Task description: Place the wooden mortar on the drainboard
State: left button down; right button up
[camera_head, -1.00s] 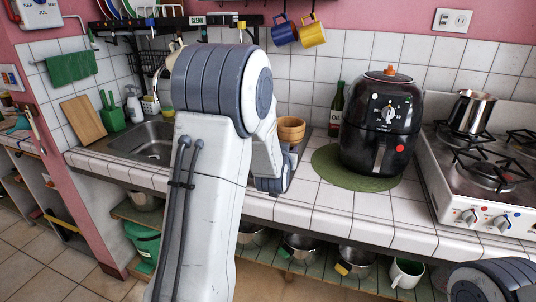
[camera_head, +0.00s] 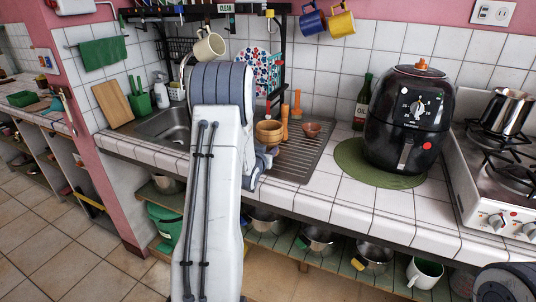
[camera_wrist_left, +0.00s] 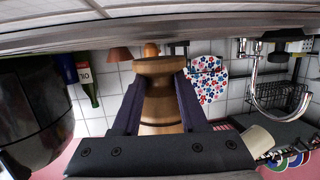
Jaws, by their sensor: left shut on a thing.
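The wooden mortar (camera_head: 269,131) is a round light-wood cup above the left part of the grey ribbed drainboard (camera_head: 304,156) in the head view. My left gripper (camera_head: 262,160), partly hidden behind my arm, is shut on it. In the left wrist view, which is upside down, the mortar (camera_wrist_left: 160,68) sits between the two dark fingers of my left gripper (camera_wrist_left: 160,92). Its foot is close to the grey surface at the top of that view; I cannot tell whether it touches. My right gripper is not in view.
A black air fryer (camera_head: 410,118) and a dark bottle (camera_head: 363,99) stand to the right. The sink (camera_head: 165,128) lies left. A beige mug (camera_head: 209,45) hangs above.

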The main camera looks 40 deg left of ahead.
pick_arm(q)
jog(key=shift+f, duration=0.9)
jog(key=shift+f, duration=0.2)
jog(key=shift+c, duration=2.2)
grip_release()
